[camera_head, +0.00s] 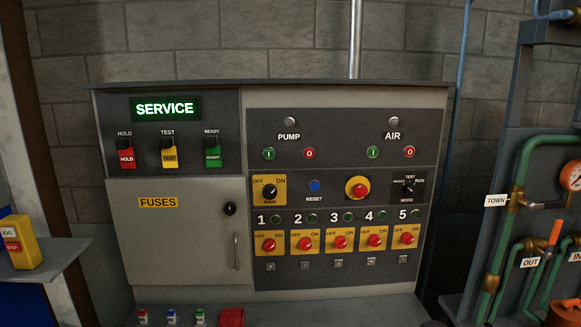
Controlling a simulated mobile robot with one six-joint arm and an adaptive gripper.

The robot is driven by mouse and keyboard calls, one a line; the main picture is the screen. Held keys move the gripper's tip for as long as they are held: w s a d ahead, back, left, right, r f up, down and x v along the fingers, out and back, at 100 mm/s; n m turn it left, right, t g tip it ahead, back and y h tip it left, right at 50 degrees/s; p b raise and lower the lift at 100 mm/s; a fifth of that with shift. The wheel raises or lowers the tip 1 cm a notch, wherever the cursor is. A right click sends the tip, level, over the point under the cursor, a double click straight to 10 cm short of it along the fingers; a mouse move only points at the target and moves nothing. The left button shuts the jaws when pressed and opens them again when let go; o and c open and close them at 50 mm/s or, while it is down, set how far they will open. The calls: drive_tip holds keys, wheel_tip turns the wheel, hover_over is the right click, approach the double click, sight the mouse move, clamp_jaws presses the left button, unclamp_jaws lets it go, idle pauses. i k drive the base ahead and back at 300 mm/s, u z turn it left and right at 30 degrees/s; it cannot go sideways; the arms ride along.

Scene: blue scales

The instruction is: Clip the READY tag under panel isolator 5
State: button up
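The READY tag (213,158) is green with a dark top clip. It hangs under the small READY label on the upper left of the grey control cabinet. Isolator 5 (407,238) is a red rotary knob on a yellow OFF/ON plate, at the right end of the isolator row under the number 5. A small metal clip (403,259) sits just below it and looks empty. My gripper is not in view.
Red HOLD (126,158) and yellow TEST (169,158) tags hang left of READY. Isolators 1 to 4 fill the row. A fuse door (175,240) is shut.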

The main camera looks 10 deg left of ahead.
sight(212, 151)
drive_tip(key=u, duration=5.2)
drive_tip(key=i, duration=0.1)
drive_tip(key=z, duration=4.15)
